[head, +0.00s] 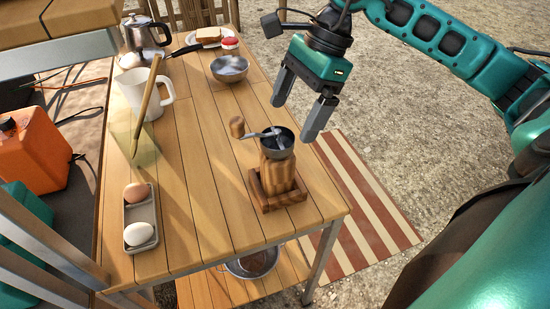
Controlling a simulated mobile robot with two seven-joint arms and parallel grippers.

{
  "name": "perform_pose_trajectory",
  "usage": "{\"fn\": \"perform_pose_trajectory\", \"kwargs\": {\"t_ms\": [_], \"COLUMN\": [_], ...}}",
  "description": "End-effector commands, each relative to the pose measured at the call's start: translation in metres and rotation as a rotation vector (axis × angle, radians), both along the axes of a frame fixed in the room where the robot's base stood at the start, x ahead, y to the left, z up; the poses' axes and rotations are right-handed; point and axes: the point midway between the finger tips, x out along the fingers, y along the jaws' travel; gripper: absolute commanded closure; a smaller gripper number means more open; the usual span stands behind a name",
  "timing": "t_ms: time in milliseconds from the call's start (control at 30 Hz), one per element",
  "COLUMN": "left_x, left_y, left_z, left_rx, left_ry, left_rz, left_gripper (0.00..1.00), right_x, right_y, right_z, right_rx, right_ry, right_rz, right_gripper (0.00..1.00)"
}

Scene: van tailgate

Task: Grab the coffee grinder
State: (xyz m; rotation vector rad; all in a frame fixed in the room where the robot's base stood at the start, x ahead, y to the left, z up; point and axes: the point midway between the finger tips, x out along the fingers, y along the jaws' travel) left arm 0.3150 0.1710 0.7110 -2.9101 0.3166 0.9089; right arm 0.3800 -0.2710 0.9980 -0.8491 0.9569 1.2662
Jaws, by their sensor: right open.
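The coffee grinder (277,172) stands upright on the wooden table (203,180), near its front right corner. It has a square wooden base, a wooden body, a dark metal bowl on top and a crank with a wooden knob (237,127) pointing left. My right gripper (297,118) is open and empty. It is above and behind the grinder in the picture, with its fingers pointing down, and appears apart from it. My left gripper is not in the view.
A tray with two eggs (140,238) sits at the table's front left. A white mug (158,95), metal bowl (229,69), red-lidded jar (230,45), plate with bread (207,37) and kettle (147,32) stand farther back. A striped mat (365,205) lies on the ground at right.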

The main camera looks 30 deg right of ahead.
Motion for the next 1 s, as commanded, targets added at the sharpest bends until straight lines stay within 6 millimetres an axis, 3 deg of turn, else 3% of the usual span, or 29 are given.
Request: {"fn": "perform_pose_trajectory", "kwargs": {"t_ms": [100,367,633,933,1000], "left_x": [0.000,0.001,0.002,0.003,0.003], "left_y": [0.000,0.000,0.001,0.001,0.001], "left_z": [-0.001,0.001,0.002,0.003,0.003], "left_rx": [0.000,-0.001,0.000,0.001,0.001], "left_ry": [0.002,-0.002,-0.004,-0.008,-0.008], "left_rz": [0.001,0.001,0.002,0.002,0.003], "left_gripper": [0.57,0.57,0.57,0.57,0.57], "right_x": [0.000,0.000,-0.002,-0.001,-0.001], "right_y": [0.009,0.017,0.034,0.036,0.035], "right_z": [-0.019,-0.038,-0.073,-0.078,-0.078], "right_rx": [0.003,0.003,0.005,0.003,0.003], "right_ry": [0.003,0.001,0.002,-0.002,-0.001], "right_rz": [0.002,0.001,0.000,-0.002,-0.001], "right_gripper": [0.03,0.03,0.03,0.03,0.08]}}
